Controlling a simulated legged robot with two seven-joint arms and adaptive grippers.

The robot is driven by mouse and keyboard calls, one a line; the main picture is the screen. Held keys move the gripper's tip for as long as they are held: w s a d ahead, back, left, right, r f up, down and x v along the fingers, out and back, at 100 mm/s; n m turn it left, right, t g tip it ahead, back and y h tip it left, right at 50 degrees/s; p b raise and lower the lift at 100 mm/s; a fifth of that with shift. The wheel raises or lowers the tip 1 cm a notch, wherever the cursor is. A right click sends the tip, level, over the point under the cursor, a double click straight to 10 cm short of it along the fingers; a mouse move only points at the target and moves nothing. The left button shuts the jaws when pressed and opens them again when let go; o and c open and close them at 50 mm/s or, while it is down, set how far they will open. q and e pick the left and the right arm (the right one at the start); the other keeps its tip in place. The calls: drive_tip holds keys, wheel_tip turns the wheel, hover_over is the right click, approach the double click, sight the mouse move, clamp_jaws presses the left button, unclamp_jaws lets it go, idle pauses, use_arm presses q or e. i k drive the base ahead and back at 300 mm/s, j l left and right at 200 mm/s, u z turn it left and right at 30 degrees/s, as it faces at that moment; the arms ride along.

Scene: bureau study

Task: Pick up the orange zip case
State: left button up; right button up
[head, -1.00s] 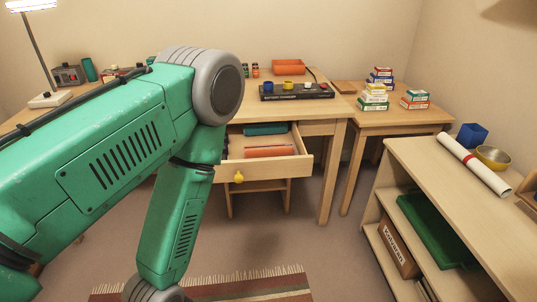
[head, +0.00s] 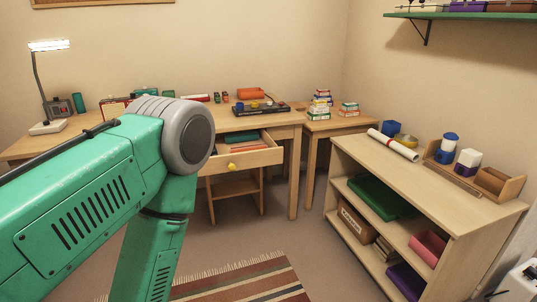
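A flat orange item lies inside the open desk drawer (head: 272,157), beside a teal item (head: 242,137); it may be the orange zip case, but only part of it shows over the drawer's side. An orange tray-like object (head: 250,93) sits at the back of the desk (head: 222,124); I cannot tell a zip on either. My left arm fills the left of the head view and hides part of the desk and drawer. Neither gripper is in view.
A small side table (head: 340,124) with stacked boxes stands right of the desk. A low shelf unit (head: 437,190) runs along the right, holding a rolled paper (head: 393,145). A green wall shelf (head: 470,16) hangs above. A striped rug (head: 250,285) lies on the open floor.

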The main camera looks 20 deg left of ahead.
sight(253, 147)
drive_tip(key=j+z, duration=0.1)
drive_tip(key=z, duration=0.35)
drive_tip(key=j+z, duration=0.15)
drive_tip(key=z, duration=0.3)
drive_tip(key=j+z, duration=0.15)
drive_tip(key=z, duration=0.3)
drive_tip(key=j+z, duration=0.1)
drive_tip(key=z, duration=0.35)
drive_tip(key=k+j, duration=0.15)
drive_tip(key=j, duration=0.25)
drive_tip(key=k+j, duration=0.1)
drive_tip(key=j, duration=0.35)
drive_tip(key=k+j, duration=0.15)
drive_tip(key=j, duration=0.25)
drive_tip(key=k+j, duration=0.1)
drive_tip(key=j, duration=0.3)
drive_tip(key=k+j, duration=0.15)
drive_tip(key=j, duration=0.25)
drive_tip(key=k+j, duration=0.1)
drive_tip(key=j, duration=0.35)
drive_tip(key=k+j, duration=0.15)
drive_tip(key=j, duration=0.25)
